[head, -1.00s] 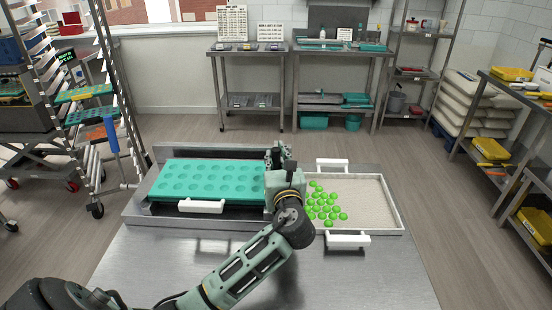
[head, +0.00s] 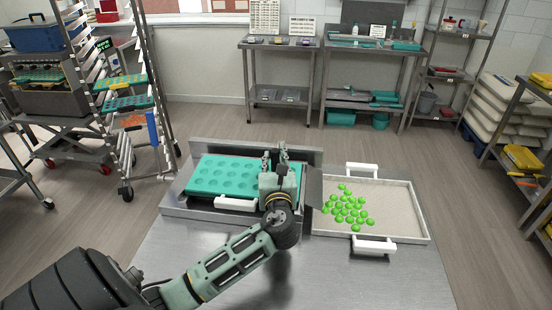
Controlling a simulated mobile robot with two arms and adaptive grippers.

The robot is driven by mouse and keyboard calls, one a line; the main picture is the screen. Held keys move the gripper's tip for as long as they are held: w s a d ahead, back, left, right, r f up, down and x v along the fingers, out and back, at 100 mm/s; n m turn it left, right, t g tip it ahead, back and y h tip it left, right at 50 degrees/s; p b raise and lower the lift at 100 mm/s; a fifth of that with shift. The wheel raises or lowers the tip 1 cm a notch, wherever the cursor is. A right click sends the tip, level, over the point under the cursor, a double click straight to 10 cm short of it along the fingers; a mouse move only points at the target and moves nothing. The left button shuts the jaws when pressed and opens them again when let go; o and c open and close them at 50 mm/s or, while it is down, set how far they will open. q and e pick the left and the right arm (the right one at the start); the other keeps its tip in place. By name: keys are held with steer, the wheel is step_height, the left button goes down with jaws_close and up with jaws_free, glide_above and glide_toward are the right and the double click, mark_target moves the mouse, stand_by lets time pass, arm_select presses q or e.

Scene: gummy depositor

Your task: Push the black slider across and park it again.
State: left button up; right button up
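A teal mould (head: 225,177) with rows of round cavities lies in the metal depositor frame (head: 178,203). A dark upright plate (head: 314,187), possibly part of the black slider, shows just right of my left gripper, at the left edge of the tray. The rest of the slider cannot be made out behind my wrist. My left gripper (head: 275,161) is over the right end of the mould with its fingers pointing away. Two fingers show slightly apart, but whether something is between them is hidden. My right gripper is out of view.
A white-handled tray (head: 400,207) with several green gummies (head: 347,208) sits to the right. The steel table (head: 350,280) is clear in front. A rack (head: 130,110) stands at the left, and shelves line the back and right.

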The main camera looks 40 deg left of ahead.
arm_select(q)
steer(key=shift+o, duration=1.3)
steer(key=shift+d, duration=0.1)
steer(key=v, duration=1.2)
steer(key=shift+r, duration=0.1)
